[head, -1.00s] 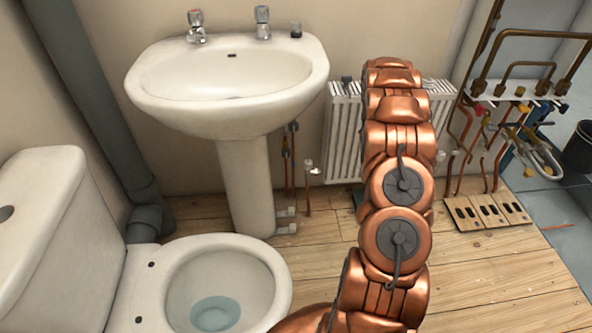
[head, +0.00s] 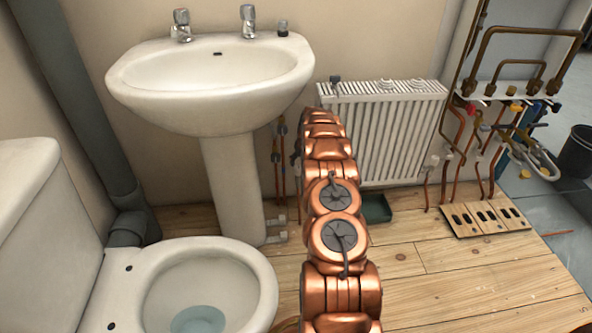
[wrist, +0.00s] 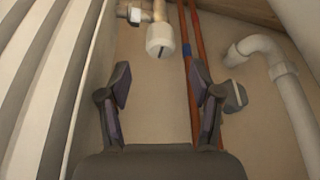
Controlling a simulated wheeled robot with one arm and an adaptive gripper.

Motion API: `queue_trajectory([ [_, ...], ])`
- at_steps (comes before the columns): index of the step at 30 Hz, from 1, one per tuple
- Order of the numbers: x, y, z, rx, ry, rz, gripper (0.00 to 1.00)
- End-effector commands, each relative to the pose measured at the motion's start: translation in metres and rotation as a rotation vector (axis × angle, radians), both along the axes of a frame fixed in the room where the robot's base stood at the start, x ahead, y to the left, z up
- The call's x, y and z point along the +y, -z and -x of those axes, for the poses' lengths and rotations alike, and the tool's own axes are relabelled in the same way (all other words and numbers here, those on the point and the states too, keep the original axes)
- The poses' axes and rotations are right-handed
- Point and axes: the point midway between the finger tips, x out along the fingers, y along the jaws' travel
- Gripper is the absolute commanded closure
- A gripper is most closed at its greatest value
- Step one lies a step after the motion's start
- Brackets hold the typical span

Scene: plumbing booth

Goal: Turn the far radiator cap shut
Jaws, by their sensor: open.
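The white radiator cap (wrist: 160,40) with a dark line across its face shows in the wrist view, on a fitting at the top, beside the radiator (wrist: 45,90). My gripper (wrist: 161,88) is open and empty; the cap is beyond the fingertips, roughly centred between them, and not touched. In the head view my copper-coloured arm hides the gripper and this cap. The ribbed white radiator (head: 395,125) stands against the wall there. Whitish caps (head: 433,160) show at its lower right end.
Orange-brown pipes (wrist: 187,60) run just right of the cap; a grey knob (wrist: 235,96) sits beside the right finger. A white waste pipe (wrist: 285,85) is further right. The basin (head: 212,80) and toilet (head: 190,290) stand left of my arm.

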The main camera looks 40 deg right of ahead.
Motion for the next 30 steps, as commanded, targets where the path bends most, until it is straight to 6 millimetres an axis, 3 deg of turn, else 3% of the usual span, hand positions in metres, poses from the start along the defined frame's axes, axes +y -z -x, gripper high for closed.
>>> queue_trajectory([
  [20,-0.008,0.060,-0.021,0.001,0.000,-0.002,0.36],
  [30,-0.009,0.064,-0.025,0.001,-0.001,0.000,0.36],
])
